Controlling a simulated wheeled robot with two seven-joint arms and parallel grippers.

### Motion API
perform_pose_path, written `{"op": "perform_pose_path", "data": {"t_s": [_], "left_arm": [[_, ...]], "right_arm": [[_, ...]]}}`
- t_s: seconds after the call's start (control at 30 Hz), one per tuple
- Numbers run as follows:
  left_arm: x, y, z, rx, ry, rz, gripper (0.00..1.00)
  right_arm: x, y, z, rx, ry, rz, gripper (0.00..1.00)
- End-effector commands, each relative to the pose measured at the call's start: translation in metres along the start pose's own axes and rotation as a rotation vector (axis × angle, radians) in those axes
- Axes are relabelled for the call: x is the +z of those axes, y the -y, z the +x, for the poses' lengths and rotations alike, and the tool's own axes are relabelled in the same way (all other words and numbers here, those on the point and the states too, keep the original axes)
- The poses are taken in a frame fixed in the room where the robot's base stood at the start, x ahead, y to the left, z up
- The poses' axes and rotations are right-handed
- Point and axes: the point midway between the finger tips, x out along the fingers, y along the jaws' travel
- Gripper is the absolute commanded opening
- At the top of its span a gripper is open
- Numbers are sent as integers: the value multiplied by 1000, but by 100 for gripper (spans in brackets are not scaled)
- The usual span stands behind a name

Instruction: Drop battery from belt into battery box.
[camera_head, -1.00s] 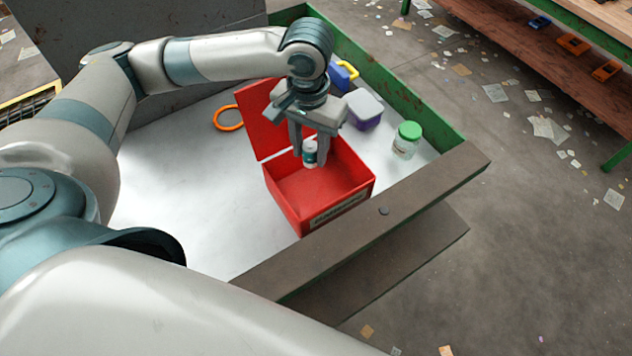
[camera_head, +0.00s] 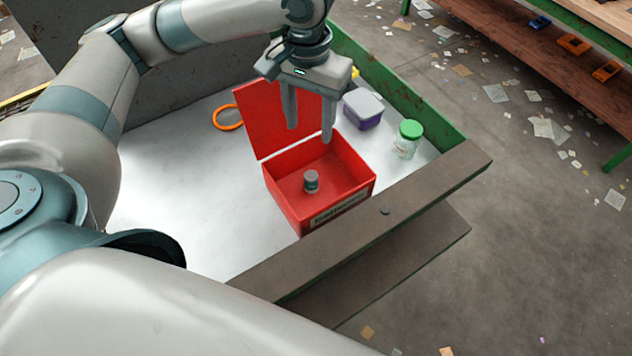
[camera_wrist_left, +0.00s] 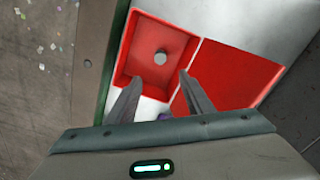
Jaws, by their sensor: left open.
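The battery (camera_head: 311,181), a small grey cylinder, stands on the floor of the open red battery box (camera_head: 350,190). The box's lid (camera_head: 262,120) is raised at its back left. In the left wrist view the battery (camera_wrist_left: 160,58) shows as a small grey disc inside the box (camera_wrist_left: 133,50). My left gripper (camera_head: 309,135) is open and empty above the box, its fingers pointing down and clear of the battery. Its spread fingers also show in the left wrist view (camera_wrist_left: 155,98). My right gripper is not in view.
A clear jar with a green lid (camera_head: 406,145) and a purple container with a grey lid (camera_head: 362,110) stand right of the box. An orange ring (camera_head: 229,118) lies to its left. A green side rail (camera_head: 400,95) and a brown front ledge (camera_head: 400,210) edge the white surface.

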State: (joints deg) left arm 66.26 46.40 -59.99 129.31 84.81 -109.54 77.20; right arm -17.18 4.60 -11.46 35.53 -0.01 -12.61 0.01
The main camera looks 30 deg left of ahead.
Motion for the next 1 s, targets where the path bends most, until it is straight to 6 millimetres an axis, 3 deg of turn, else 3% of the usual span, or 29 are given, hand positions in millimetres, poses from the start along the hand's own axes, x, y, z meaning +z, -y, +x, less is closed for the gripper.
{"op": "perform_pose_path", "data": {"t_s": [0.2, 0.4, 0.63, 1.0], "left_arm": [[-1, 0, -46, 1, -5, 0, 47], [-1, 0, -78, 0, -3, 0, 47], [0, 0, -95, -1, -1, -1, 47], [0, 0, -97, -1, 0, -1, 47]], "right_arm": [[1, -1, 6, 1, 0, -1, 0], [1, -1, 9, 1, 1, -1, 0], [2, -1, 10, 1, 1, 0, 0], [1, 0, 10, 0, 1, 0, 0]]}}
